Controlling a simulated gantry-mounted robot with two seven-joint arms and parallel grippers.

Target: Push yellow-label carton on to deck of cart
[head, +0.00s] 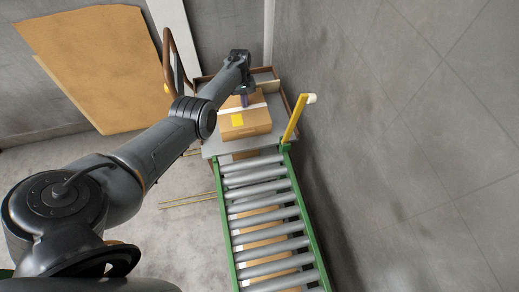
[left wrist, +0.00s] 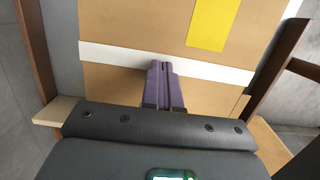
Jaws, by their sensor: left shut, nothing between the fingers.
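The yellow-label carton (head: 246,122) is a brown box with a white tape strip and a yellow label. In the head view it sits on the grey deck (head: 212,149) of the cart, beyond the end of the roller conveyor. My left gripper (head: 244,100) is over the far part of the carton, fingers shut and empty. In the left wrist view the purple fingers (left wrist: 162,72) lie over the carton (left wrist: 125,28) and its white tape, near the yellow label (left wrist: 213,22). I cannot tell whether they touch it. My right gripper is not in view.
The green-framed roller conveyor (head: 262,205) runs toward me from the cart. A yellow post (head: 295,118) stands at its right far corner. The cart's brown rail (head: 167,62) rises at the left. A large cardboard sheet (head: 98,60) leans at the back left.

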